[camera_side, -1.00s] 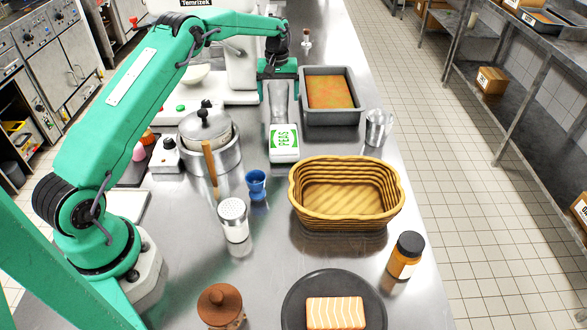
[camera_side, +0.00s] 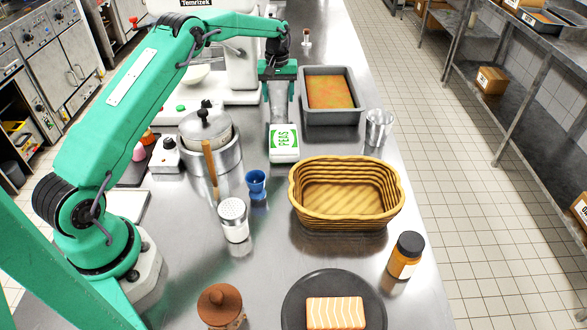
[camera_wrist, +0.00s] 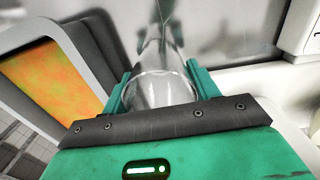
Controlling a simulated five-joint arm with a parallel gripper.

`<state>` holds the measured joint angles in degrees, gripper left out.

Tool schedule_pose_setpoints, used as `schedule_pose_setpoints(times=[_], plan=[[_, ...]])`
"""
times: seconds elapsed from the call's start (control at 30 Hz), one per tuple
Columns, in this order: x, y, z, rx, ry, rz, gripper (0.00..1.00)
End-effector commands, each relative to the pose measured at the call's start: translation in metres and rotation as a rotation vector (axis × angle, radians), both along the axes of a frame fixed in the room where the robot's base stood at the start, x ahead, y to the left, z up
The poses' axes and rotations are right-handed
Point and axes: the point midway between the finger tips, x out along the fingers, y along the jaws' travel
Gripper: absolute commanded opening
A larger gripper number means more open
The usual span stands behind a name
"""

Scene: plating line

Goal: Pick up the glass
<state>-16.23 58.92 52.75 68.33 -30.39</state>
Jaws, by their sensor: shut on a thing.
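The clear glass (camera_side: 279,112) stands behind the white and green PEAS box in the side view. My gripper (camera_side: 279,97) is around it, with one green finger on each side. In the wrist view the clear glass (camera_wrist: 158,92) sits between the two green fingers, and my gripper (camera_wrist: 161,84) is shut on it. The box hides the lower part of the glass in the side view, so I cannot tell whether its base touches the counter.
The PEAS box (camera_side: 283,143) is just in front. A lidded pot (camera_side: 207,132) stands left. A wicker basket (camera_side: 346,207) is nearer the camera.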

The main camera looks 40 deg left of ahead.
Motion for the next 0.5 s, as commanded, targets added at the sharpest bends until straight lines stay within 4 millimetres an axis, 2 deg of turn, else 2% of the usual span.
schedule_pose_setpoints(times=[0.27, 0.5], plan=[[0.001, 0.000, 0.006, 0.001, -0.002, 0.000, 0.32], [0.001, 0.000, 0.027, 0.001, -0.002, 0.000, 0.32]])
